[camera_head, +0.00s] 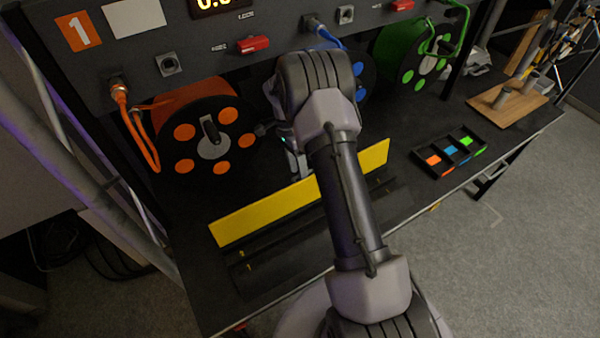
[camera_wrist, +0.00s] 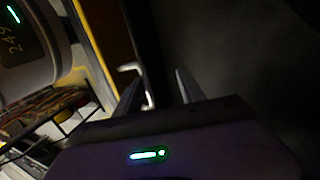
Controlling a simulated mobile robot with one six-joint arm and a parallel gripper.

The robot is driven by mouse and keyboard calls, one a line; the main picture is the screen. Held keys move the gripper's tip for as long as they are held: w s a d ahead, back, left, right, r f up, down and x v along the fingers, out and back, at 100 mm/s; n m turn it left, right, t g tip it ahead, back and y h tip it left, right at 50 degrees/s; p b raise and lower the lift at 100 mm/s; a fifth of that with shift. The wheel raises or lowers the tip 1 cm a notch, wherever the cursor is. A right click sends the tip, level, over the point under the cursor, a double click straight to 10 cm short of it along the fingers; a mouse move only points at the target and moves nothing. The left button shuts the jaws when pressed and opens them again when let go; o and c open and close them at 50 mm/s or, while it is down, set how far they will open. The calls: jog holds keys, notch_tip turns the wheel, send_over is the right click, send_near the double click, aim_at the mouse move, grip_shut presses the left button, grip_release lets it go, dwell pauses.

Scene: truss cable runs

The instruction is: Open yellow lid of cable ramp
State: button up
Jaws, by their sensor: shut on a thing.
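The yellow lid (camera_head: 258,210) of the cable ramp is a long strip that stands raised along the far side of the black ramp base (camera_head: 282,240). My arm crosses in front and hides its middle. The ramp's dark channel lies open to view on the near side. My gripper (camera_head: 298,168) is behind the lid, close to its middle. In the wrist view, my gripper (camera_wrist: 158,92) has a pale bent metal handle (camera_wrist: 138,82) at its fingers, beside the lid's yellow edge (camera_wrist: 98,40). It is shut on this handle; the exact contact is dark.
An orange cable reel (camera_head: 210,140) stands left of my gripper, and blue (camera_head: 365,75) and green (camera_head: 415,60) reels stand behind. A black tray (camera_head: 455,152) with coloured pieces sits to the right on the black table. A socket panel (camera_head: 200,45) runs along the back.

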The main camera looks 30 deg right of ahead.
jog(key=s+a+r+p, duration=0.1)
jog(key=s+a+r, duration=0.1)
jog(key=s, duration=0.5)
jog(key=s+a+r+p, duration=0.1)
jog(key=s+a+r, duration=0.1)
jog(key=s, duration=0.6)
jog(key=shift+s+r, duration=0.25)
jog(key=shift+r, duration=0.2)
jog(key=shift+a, duration=0.1)
